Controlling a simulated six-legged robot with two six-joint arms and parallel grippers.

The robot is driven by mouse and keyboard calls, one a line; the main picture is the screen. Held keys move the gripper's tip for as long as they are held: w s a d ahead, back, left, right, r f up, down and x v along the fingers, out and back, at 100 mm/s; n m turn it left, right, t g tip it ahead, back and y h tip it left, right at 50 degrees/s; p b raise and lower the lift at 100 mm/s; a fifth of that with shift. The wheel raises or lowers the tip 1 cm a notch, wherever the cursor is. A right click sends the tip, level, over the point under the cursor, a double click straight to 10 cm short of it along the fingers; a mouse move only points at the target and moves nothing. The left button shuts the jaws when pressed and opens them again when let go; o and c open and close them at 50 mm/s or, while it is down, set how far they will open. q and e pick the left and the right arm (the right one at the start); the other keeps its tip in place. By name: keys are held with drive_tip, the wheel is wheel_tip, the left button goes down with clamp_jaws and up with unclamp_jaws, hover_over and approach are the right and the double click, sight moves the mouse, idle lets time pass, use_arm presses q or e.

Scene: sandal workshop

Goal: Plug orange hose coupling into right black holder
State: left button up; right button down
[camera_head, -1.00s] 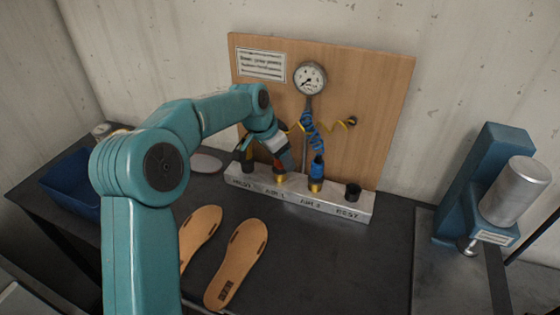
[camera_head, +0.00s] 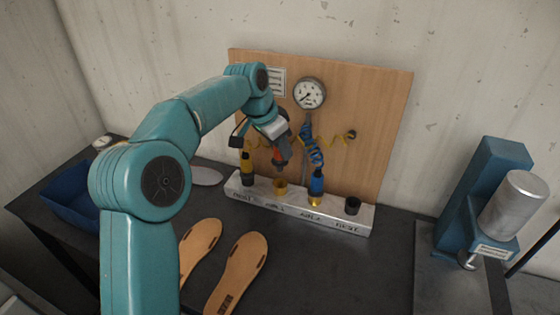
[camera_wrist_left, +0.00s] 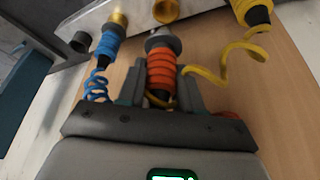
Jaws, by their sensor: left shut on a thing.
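My left gripper (camera_head: 280,145) is shut on the orange hose coupling (camera_head: 281,159) and holds it above the empty brass socket (camera_head: 280,187). The left wrist view shows the ribbed orange coupling (camera_wrist_left: 161,70) between the fingers, its grey end pointing away from the gripper. The right black holder (camera_head: 352,205) is an empty black cup at the right end of the pale metal rail; it also shows in the left wrist view (camera_wrist_left: 79,42). My right gripper is not in view.
The blue coupling (camera_head: 317,184) stands in the other brass socket, between the orange coupling and right holder. The yellow coupling (camera_head: 247,167) stands in the left holder. A gauge (camera_head: 309,93) is on the wooden board (camera_head: 375,110) behind. Insoles (camera_head: 240,270) lie in front.

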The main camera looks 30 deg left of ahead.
use_arm(q)
drive_tip(key=shift+r, duration=1.3)
wheel_tip(320, 180, up, 3)
drive_tip(key=p, duration=0.3)
drive_tip(key=shift+f, duration=0.1)
drive_tip(key=shift+w, duration=0.1)
